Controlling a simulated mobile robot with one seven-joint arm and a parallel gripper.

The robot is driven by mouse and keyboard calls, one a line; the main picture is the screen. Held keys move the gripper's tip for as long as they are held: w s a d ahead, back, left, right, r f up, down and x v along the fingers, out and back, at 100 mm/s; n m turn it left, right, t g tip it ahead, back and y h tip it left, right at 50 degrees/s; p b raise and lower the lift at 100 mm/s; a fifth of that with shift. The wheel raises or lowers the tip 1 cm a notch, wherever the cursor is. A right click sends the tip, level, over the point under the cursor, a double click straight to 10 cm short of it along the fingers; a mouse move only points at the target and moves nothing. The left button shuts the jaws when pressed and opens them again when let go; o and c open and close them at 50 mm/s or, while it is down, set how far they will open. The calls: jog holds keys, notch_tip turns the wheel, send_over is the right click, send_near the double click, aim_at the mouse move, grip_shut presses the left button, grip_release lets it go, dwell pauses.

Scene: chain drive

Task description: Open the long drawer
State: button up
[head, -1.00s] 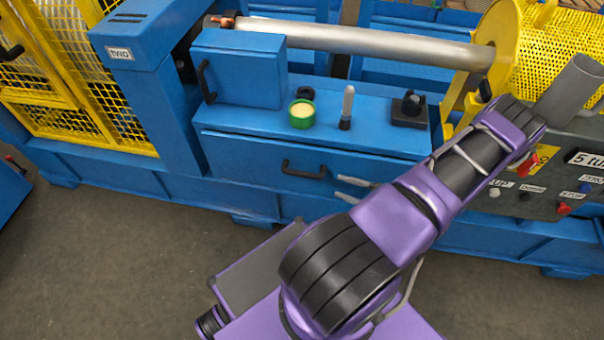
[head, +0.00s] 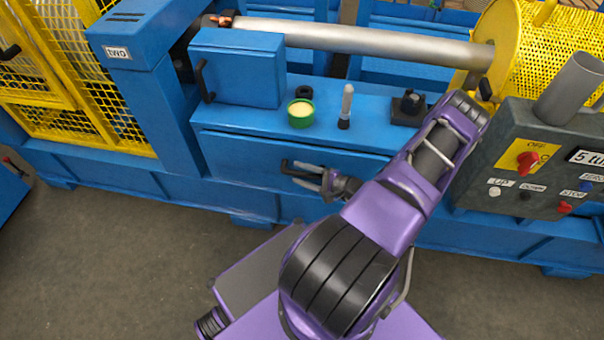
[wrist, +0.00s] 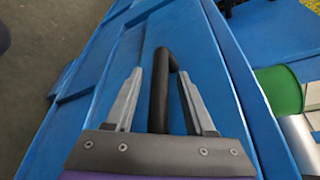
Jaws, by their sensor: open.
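The long drawer (head: 240,153) is a wide blue front below the blue worktop, and it looks closed. Its black bar handle (head: 290,166) is partly covered by my gripper in the head view. My gripper (head: 296,173) is open at the handle. In the wrist view the handle (wrist: 160,90) stands between the two grey fingers, with a gap on each side. The drawer front (wrist: 205,65) lies behind the fingers.
On the worktop above stand a green tin (head: 300,114), a clear-handled tool (head: 346,106) and a black block (head: 408,109). A dark control panel (head: 540,165) is at the right. The grey floor (head: 130,260) before the drawer is clear at left.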

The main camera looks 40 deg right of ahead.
grip_shut()
dwell(1.4)
